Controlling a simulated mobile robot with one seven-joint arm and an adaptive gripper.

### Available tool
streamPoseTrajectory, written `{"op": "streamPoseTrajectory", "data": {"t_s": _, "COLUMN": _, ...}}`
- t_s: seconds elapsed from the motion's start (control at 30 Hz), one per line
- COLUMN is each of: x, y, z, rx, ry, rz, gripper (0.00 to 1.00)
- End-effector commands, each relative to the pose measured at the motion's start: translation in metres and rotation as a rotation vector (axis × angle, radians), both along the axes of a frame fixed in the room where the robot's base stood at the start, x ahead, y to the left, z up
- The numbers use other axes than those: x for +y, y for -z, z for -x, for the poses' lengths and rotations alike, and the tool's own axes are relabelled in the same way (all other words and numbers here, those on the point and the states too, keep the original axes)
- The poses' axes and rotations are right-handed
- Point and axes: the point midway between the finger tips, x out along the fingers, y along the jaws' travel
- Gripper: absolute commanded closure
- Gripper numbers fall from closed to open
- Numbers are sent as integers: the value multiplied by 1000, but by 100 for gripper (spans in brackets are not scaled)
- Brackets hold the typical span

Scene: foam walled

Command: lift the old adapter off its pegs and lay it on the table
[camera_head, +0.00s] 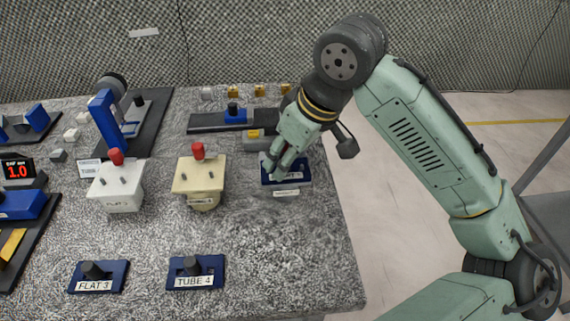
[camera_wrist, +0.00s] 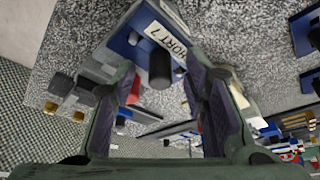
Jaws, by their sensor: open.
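A dark blue plate with a black post, its label ending in "HORT 7", lies near the table's right edge (camera_head: 305,177) and shows in the wrist view (camera_wrist: 128,45). My gripper (camera_head: 273,168) is low over this plate. In the wrist view its open fingers (camera_wrist: 165,98) stand either side of the black post (camera_wrist: 160,68), with no clear contact. Similar blue plates marked FLAT 3 (camera_head: 117,277) and TUBE 4 (camera_head: 215,284) lie at the front. Which plate is the old adapter, and any pegs beneath, I cannot tell.
A white block (camera_head: 118,195) and a cream block (camera_head: 200,178), both red-knobbed, stand left of my gripper. A grey block (camera_head: 256,143) and a dark rail with a blue slide (camera_head: 234,117) lie behind. The speckled table (camera_head: 290,240) is clear at front right.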

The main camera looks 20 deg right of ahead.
Motion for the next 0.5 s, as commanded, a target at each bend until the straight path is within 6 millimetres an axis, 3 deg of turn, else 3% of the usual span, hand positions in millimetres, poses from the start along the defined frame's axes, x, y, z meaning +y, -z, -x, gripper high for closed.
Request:
{"op": "streamPoseTrajectory", "data": {"t_s": 0.2, "x": 0, "y": 1, "z": 0, "rx": 0, "ry": 0, "rz": 0, "gripper": 59}}
{"op": "streamPoseTrajectory", "data": {"t_s": 0.5, "x": 0, "y": 1, "z": 0, "rx": 0, "ry": 0, "rz": 0, "gripper": 79}}
